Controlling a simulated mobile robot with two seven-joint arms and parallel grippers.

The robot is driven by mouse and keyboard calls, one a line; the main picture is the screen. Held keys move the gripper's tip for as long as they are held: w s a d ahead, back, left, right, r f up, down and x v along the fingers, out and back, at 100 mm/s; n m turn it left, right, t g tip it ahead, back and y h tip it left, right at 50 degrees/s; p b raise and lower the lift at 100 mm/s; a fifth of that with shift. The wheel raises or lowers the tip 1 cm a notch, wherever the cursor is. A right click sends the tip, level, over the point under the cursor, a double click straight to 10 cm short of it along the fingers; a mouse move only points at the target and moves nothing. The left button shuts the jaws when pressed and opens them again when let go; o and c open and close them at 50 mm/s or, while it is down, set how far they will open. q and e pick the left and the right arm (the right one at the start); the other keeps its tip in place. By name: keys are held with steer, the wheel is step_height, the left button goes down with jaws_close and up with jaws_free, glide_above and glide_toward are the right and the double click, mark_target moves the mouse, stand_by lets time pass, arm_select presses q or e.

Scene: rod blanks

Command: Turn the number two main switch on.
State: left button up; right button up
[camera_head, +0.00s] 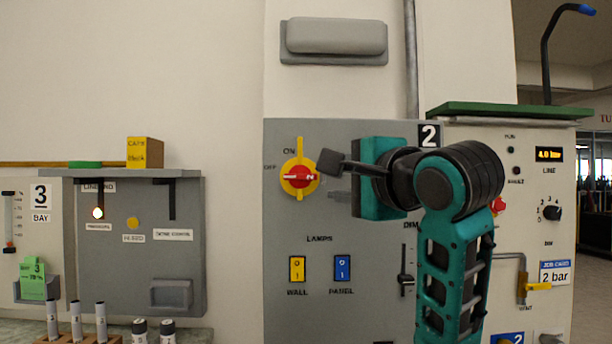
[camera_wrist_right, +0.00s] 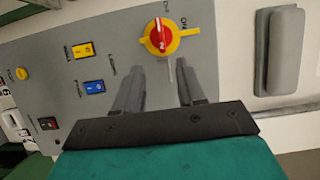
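My left gripper is in neither view.
Yellow WALL (camera_head: 297,268) and blue PANEL (camera_head: 342,267) lamp switches sit below. A slider (camera_head: 405,280) is beside my arm. A grey box (camera_head: 334,38) juts out above. Another red knob (camera_head: 498,205) is at right, partly hidden by my arm. A shelf (camera_head: 120,173) is at left.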

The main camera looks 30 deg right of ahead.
mark_target(303, 178)
steer(key=w, duration=0.4)
steer(key=w+d+p, duration=0.1)
steer(key=w, duration=0.3)
steer(key=w+d, duration=0.1)
steer(key=w, duration=0.3)
steer(key=shift+w+p, duration=0.3)
steer(key=shift+p, duration=0.1)
jaws_close()
